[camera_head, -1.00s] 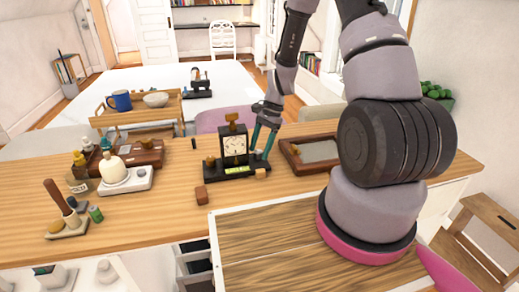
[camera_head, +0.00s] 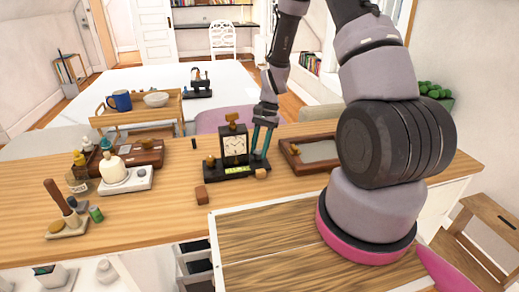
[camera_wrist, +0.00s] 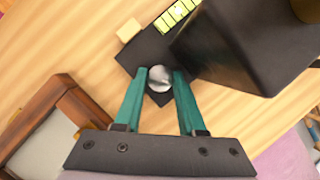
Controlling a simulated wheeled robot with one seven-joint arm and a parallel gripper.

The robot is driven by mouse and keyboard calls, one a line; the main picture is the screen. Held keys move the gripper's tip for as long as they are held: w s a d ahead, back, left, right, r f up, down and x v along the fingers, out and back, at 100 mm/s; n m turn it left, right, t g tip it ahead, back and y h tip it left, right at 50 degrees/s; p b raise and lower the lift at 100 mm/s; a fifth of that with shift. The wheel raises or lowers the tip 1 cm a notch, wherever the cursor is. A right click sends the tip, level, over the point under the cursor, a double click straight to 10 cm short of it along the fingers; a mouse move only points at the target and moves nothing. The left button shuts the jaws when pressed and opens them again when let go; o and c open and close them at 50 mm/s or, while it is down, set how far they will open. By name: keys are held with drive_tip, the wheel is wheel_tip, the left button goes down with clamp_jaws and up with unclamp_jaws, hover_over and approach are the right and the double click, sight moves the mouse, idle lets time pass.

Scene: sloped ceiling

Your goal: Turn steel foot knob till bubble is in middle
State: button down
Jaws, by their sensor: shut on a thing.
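A black clock (camera_head: 235,147) stands upright on a black base (camera_head: 222,174) on the wooden counter; its dark body also shows in the wrist view (camera_wrist: 235,45). A yellow-green level vial (camera_head: 237,169) lies along the front of the base and is partly visible in the wrist view (camera_wrist: 176,14). I cannot make out where its bubble sits. The round steel foot knob (camera_wrist: 159,77) is at the base's end. My gripper (camera_wrist: 160,82) has its teal fingers on both sides of this knob, shut on it. In the head view my gripper (camera_head: 262,153) reaches down at the clock's right.
A light wooden piece (camera_head: 261,174) sits by the base's right front corner. A framed tray (camera_head: 291,151) lies close on the right. A small brown block (camera_head: 201,194) lies in front. A white-based device (camera_head: 125,180) stands left. The counter's front middle is mostly clear.

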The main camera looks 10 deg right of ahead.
drive_tip(key=c, duration=0.5)
unclamp_jaws()
